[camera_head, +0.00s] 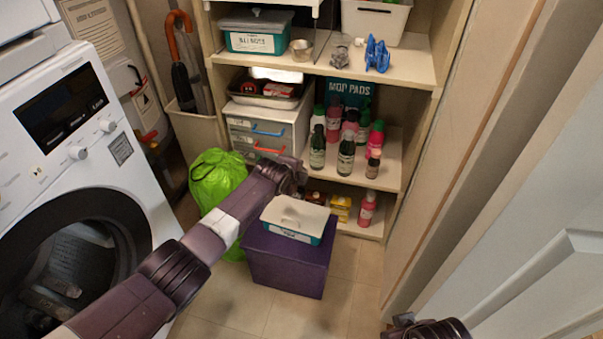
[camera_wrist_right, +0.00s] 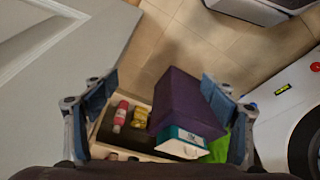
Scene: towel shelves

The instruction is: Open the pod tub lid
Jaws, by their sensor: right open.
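A small teal tub (camera_head: 292,237) with a white label stands on a purple box (camera_head: 287,268). Its white lid (camera_head: 296,216), with a raised handle, appears to sit closed on top. My right gripper (camera_head: 425,327) is at the bottom right of the head view, apart from the tub. In the wrist view its fingers (camera_wrist_right: 155,88) are wide apart and empty.
Shelves behind hold bottles (camera_head: 346,152), a drawer unit (camera_head: 255,130) and another teal tub (camera_head: 256,34). A green bag (camera_head: 216,178) stands left of the purple box. A washer (camera_head: 75,150) is at left, a pale door (camera_head: 520,210) at right. Floor (camera_head: 340,300) in front is clear.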

